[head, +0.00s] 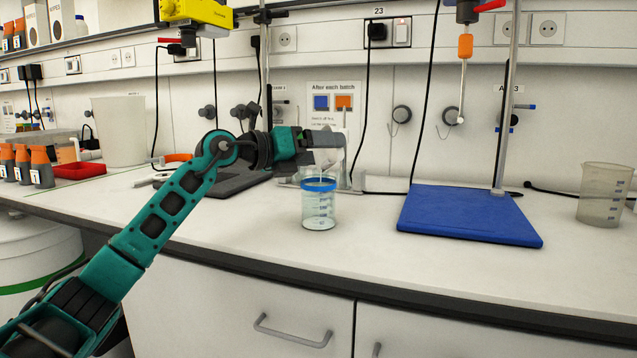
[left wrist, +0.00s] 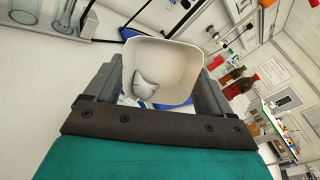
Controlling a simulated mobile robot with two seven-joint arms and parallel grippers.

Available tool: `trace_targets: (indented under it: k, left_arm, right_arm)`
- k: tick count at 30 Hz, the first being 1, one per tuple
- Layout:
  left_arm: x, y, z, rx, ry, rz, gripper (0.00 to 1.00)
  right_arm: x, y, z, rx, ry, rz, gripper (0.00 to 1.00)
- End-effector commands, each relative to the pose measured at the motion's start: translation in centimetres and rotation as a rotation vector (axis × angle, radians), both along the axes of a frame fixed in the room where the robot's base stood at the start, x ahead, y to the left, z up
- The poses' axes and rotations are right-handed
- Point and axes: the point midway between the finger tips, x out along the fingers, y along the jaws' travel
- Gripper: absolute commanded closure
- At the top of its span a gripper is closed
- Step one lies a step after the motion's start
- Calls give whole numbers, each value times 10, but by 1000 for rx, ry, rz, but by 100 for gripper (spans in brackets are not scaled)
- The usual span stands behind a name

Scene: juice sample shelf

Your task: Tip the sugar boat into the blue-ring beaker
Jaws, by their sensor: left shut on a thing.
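The blue-ring beaker (head: 318,212) stands upright on the bench in the head view. It is clear glass with a blue band near its top and pale contents low down. My left gripper (head: 312,143) is above the beaker, shut on the white sugar boat (head: 327,138). In the left wrist view the boat (left wrist: 178,62) sits between the fingers, with a small white heap of sugar (left wrist: 145,88) inside. The boat appears tilted over the beaker; I cannot tell whether sugar is falling. My right gripper is not in view.
A red tray (head: 79,171) and orange-capped bottles (head: 41,168) stand at left. Bench in front of the beaker is clear.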

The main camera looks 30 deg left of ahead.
Motion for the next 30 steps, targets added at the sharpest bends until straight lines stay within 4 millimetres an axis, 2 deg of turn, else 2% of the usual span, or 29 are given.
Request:
trace_targets:
  k: [30]
  left_arm:
    - [3,-2,-1,-50,-97,-8,46]
  right_arm:
    - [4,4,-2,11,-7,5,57]
